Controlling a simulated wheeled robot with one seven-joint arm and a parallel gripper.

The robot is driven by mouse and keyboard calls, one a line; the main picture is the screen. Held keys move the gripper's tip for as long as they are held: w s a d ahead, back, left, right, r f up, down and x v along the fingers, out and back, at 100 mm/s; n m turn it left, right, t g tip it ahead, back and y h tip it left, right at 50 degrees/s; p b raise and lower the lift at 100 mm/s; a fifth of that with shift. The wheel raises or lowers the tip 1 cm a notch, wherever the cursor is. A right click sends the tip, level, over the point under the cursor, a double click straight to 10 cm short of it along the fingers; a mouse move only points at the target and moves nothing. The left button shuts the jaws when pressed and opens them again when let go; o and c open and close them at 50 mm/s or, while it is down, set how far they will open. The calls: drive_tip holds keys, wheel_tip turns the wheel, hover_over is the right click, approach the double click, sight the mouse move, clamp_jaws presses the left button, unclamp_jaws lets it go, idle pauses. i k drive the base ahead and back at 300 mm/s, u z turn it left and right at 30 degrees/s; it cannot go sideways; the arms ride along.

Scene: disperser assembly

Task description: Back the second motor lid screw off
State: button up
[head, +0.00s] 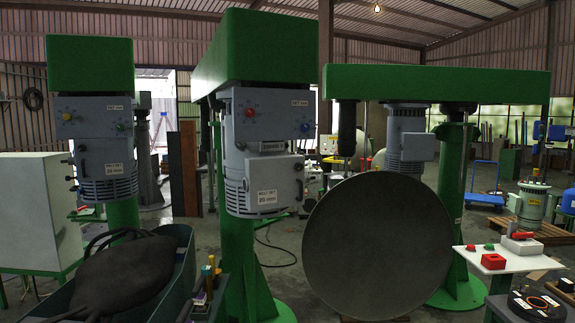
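Three green disperser machines stand across the head view. The middle one carries a grey motor housing (264,150) with a red knob, a blue knob and a white label marked "20 mm". The left one has a similar grey motor housing (98,145) with a "20 mm" label. The right one has a smaller grey motor (404,140) under its green beam. Single lid screws are too small to tell, so I cannot say which is the second one or how far it sits in. My gripper is not in view.
A large dark round disc (377,245) stands upright before the right machine. A green bin (180,243) with a black bag-like thing (123,270) is at lower left. A white table (512,258) with red parts is at right. Some floor (285,262) shows between the machines.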

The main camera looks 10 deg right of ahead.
sight(298, 167)
drive_tip(key=i, duration=1.65)
drive_tip(key=u, duration=0.75)
